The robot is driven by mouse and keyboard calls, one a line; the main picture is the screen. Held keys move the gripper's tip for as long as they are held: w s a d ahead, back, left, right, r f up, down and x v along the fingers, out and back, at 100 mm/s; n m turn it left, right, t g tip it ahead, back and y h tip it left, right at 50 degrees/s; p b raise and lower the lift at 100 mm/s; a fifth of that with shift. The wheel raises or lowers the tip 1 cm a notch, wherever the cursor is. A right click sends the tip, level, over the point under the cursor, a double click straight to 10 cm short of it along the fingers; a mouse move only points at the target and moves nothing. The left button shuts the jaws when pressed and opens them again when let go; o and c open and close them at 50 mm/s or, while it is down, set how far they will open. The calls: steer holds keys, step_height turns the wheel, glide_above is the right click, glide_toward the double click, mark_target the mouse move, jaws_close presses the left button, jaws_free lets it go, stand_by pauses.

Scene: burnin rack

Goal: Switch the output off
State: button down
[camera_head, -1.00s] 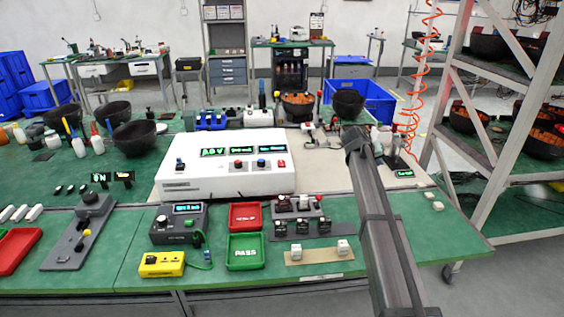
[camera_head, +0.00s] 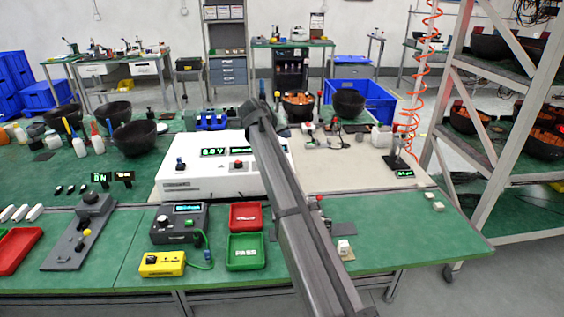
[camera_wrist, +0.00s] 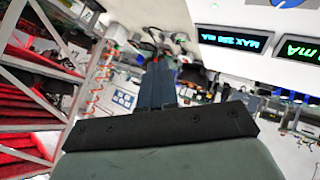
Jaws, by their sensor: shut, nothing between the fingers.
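The white instrument box (camera_head: 215,182) stands on the bench, with green lit readouts (camera_head: 214,151) on its face. A red button (camera_head: 238,164) and a small dark switch (camera_head: 180,163) show on it; I cannot tell which control is the output. My arm crosses in front and hides the box's right part, including other controls. In the wrist view my gripper (camera_wrist: 162,65) is shut and empty. Part of the white box (camera_wrist: 255,25) is upper right there, with two lit readouts (camera_wrist: 235,40) upside down and a blue round part (camera_wrist: 290,3) at the top edge.
A grey meter (camera_head: 180,223), a yellow box (camera_head: 162,264), a red tray (camera_head: 245,216) and a green PASS tray (camera_head: 245,252) stand in front of the box. A metal rack (camera_head: 500,150) stands at the right. The bench's right front is mostly clear.

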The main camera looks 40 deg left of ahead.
steer(key=shift+s+a+r, duration=0.3)
steer(key=shift+s+a, duration=0.3)
steer(key=shift+s, duration=0.05)
steer(key=shift+f, duration=0.15)
steer(key=shift+w+a+f, duration=0.1)
steer(key=shift+w+f, duration=0.05)
steer(key=shift+f, duration=1.25)
steer(key=shift+w+a+f, duration=0.1)
steer(key=shift+a+f, duration=0.05)
steer(key=shift+f, duration=1.3)
steer(key=shift+w+a+f, duration=0.1)
steer(key=shift+w+f, duration=0.05)
steer(key=shift+f, duration=1.25)
steer(key=shift+f, duration=0.2)
steer(key=shift+f, duration=0.25)
steer(key=shift+f, duration=0.3)
steer(key=shift+r, duration=0.15)
steer(key=shift+r, duration=0.65)
